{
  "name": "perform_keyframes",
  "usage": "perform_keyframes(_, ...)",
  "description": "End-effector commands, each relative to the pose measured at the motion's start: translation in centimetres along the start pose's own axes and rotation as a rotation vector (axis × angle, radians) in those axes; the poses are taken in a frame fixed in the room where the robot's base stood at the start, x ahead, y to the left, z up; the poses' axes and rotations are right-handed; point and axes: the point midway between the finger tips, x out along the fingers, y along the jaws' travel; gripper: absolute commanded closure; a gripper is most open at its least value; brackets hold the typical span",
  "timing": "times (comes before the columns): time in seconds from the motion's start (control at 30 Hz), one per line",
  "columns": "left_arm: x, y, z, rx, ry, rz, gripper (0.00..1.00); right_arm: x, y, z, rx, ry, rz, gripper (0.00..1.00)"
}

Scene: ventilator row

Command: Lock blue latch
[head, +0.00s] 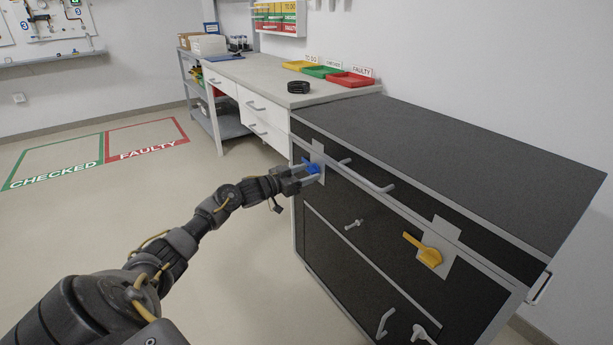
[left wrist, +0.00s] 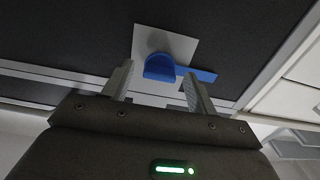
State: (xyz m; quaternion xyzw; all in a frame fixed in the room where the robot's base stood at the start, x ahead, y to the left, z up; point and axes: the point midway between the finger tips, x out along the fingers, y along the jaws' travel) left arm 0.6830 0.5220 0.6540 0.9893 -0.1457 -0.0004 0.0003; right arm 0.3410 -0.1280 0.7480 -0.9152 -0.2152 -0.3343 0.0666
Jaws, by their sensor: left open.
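The blue latch (head: 312,167) sits on a light plate (head: 318,150) at the left end of the black cabinet's front. In the left wrist view the latch (left wrist: 160,66) shows a rounded knob with a flat handle (left wrist: 200,76) pointing right. My left gripper (head: 312,174) is open at the latch. In the left wrist view its two fingers (left wrist: 158,88) stand apart, with the knob between and just beyond their tips; the handle passes beyond the right finger. I cannot tell whether the fingers touch the latch. My right gripper is not in view.
The black cabinet (head: 460,165) has a yellow latch (head: 424,250) on its right, a bar handle (head: 366,178) near the blue latch, and lower handles (head: 385,322). A workbench (head: 262,75) with trays stands behind. The floor on the left is clear, with marked CHECKED and FAULTY areas.

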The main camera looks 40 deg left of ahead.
Motion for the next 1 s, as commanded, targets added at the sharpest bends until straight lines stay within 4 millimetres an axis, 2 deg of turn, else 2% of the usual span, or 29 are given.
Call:
perform_keyframes(0.37,0.53,0.00,-0.03,0.000,0.000,0.000,0.42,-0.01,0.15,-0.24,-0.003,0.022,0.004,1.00)
perform_keyframes(0.8,0.50,-0.01,-0.03,0.001,0.000,0.000,0.98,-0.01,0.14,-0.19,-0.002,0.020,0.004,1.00)
perform_keyframes(1.0,0.58,0.04,-0.05,0.006,0.001,0.001,1.00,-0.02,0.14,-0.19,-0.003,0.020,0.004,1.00)
